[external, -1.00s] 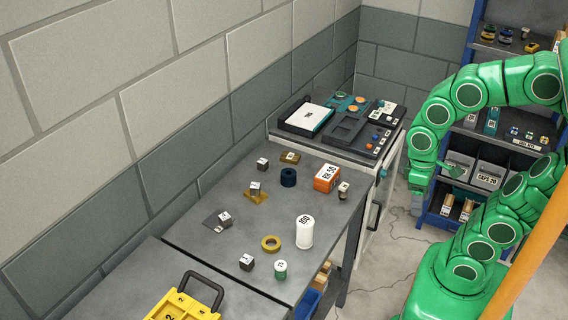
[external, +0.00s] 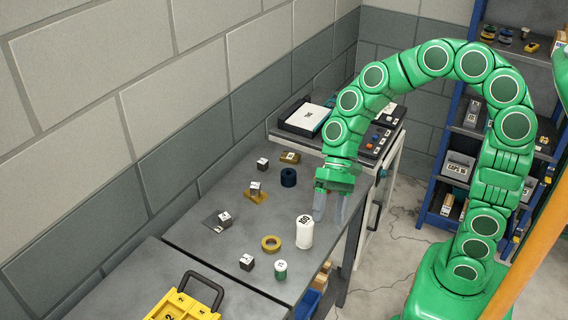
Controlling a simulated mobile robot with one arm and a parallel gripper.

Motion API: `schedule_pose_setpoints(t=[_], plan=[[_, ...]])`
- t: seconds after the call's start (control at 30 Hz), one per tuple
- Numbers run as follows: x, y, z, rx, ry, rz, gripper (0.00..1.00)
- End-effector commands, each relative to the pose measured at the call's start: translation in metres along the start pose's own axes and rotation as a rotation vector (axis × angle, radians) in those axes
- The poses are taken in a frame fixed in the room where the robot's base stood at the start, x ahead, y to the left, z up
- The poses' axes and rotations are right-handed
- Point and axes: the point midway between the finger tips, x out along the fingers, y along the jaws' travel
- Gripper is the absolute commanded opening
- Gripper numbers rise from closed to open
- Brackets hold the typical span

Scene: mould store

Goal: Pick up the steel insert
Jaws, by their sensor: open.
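I cannot tell for certain which small piece is the steel insert. Several small dark blocks with pale labelled tops stand on the grey bench (external: 190,240): one at the back (external: 263,164), one on a brass-coloured plate (external: 256,199), one by a dark grey plate (external: 211,221), and one near the front (external: 247,262). My gripper (external: 330,208) points down over the bench's right side, fingers apart and nothing visible between them. It is just behind and right of the white cylinder marked 100 (external: 304,233). The gripper hides the orange box and the small piece beside it.
Also on the bench are a brass-coloured ring (external: 271,243), a green-and-white cylinder (external: 280,271), a dark blue ring (external: 288,178) and a brass-coloured block (external: 290,158). A yellow case (external: 185,307) is at the front. A machine (external: 300,121) stands behind the bench.

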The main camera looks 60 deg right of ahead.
Motion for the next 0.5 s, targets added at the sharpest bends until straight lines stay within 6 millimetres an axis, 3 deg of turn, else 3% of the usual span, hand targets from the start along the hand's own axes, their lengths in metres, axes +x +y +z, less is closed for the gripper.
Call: schedule_pose_setpoints(t=[0.3, 0.5], plan=[[0.012, -0.050, -0.061, 0.232, -0.076, -0.185, 0.64], [0.018, -0.073, -0.107, 0.395, -0.120, -0.296, 0.64]])
